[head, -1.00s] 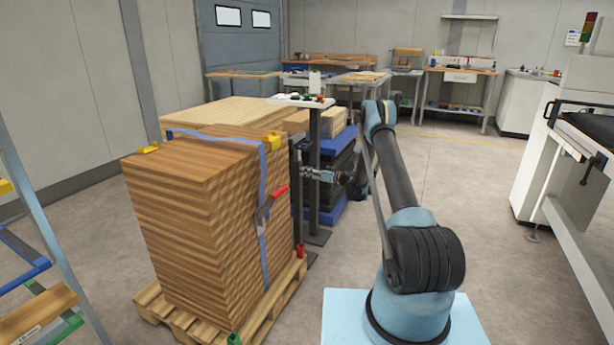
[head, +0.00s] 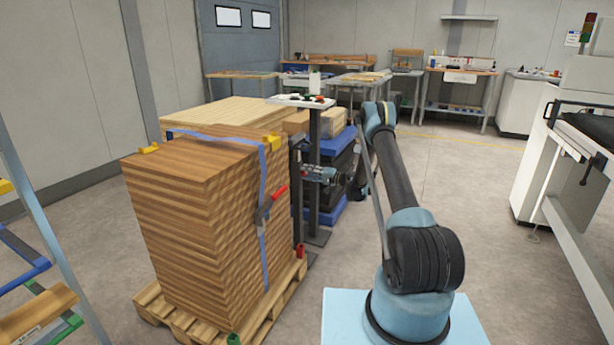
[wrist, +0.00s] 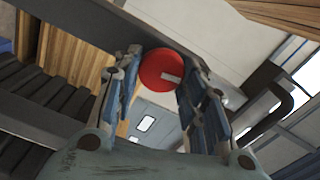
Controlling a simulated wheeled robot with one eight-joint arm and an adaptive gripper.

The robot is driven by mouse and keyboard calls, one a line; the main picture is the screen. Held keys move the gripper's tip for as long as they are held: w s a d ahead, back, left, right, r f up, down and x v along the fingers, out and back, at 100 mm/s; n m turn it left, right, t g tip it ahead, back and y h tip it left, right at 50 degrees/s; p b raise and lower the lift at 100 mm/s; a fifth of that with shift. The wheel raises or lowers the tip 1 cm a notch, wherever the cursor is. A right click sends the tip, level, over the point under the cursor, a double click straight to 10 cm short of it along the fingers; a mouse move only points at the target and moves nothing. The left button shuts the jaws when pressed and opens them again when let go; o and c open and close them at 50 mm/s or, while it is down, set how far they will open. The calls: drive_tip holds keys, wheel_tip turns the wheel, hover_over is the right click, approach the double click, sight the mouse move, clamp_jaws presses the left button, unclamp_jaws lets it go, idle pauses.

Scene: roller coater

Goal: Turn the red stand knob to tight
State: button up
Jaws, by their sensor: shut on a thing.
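The red stand knob (wrist: 158,70) shows as a round red disc with a small pale mark, in the wrist view between my fingers. My gripper (wrist: 166,76) is shut on it, with one blue-padded finger on each side. In the head view my gripper (head: 310,174) reaches left to the dark stand post (head: 297,205) beside the wood stack. The knob is hidden there by the gripper and post. The knob's exact turn angle cannot be read from the head view.
A strapped wood stack (head: 190,215) on a pallet (head: 178,318) stands left of my gripper, with a red-handled ratchet (head: 268,208) on its strap. A small tray (head: 301,101) tops a second post (head: 314,150) close behind. Open floor lies to the right.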

drive_tip(key=shift+d+f+m, duration=0.1)
drive_tip(key=shift+d+m, duration=0.05)
drive_tip(key=shift+m, duration=0.65)
drive_tip(key=shift+d+f+m, duration=0.1)
drive_tip(key=shift+m, duration=0.7)
drive_tip(key=shift+a, duration=0.1)
drive_tip(key=o, duration=1)
drive_tip(key=shift+o, duration=0.2)
drive_tip(key=v, duration=1.2)
